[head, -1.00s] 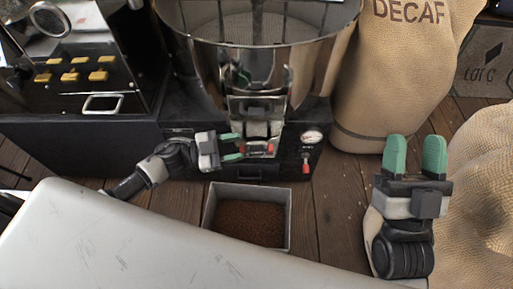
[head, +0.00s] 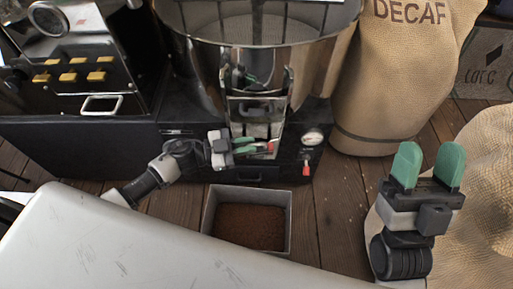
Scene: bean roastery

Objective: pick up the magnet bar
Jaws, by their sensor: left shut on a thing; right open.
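The magnet bar (head: 269,148) shows as a small piece with a red end, at the front of the shiny metal machine in the middle of the head view. My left gripper (head: 252,146) has its green fingers closed on the bar from the left. The fingers hide most of the bar. I cannot tell whether the bar still touches the machine. My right gripper (head: 430,163) is open and empty at the right, with its green fingers apart and pointing up, away from the bar.
A metal bin of dark grounds (head: 208,213) stands below the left gripper. A large steel drum (head: 200,60) rises behind it. A gauge (head: 312,138) and a red-handled lever (head: 306,166) sit right of the bar. A DECAF sack (head: 385,80) stands at right, and a pale panel (head: 110,245) fills the front.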

